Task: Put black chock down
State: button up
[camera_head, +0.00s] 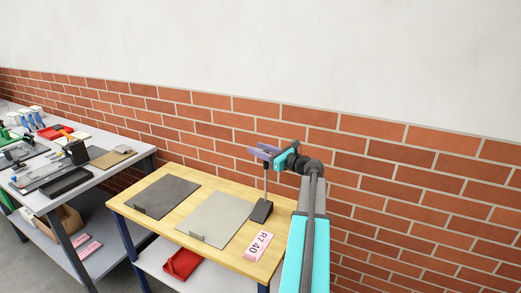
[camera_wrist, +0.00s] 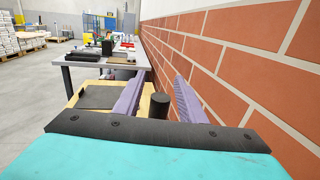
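My gripper (camera_head: 266,152), with purple fingers, is at the top of the post, high above the wedge. In the wrist view my gripper (camera_wrist: 158,95) is open, its fingers spread apart. A short black cylinder (camera_wrist: 160,105), seemingly the post's top, shows between them with a gap on each side. The wedge itself is not visible in the wrist view.
A dark plate (camera_head: 165,194) and a light grey plate (camera_head: 215,219) lie on the table. A pink block marked R7 40 (camera_head: 258,245) is at its front right. A red tray (camera_head: 182,263) is below. A cluttered grey table (camera_head: 110,178) stands left; a brick wall (camera_head: 400,190) runs close behind.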

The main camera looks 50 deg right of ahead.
jog(key=shift+r, duration=0.15)
jog(key=s+b, duration=0.3)
jog(key=s, duration=0.9)
jog(key=shift+d, duration=0.25)
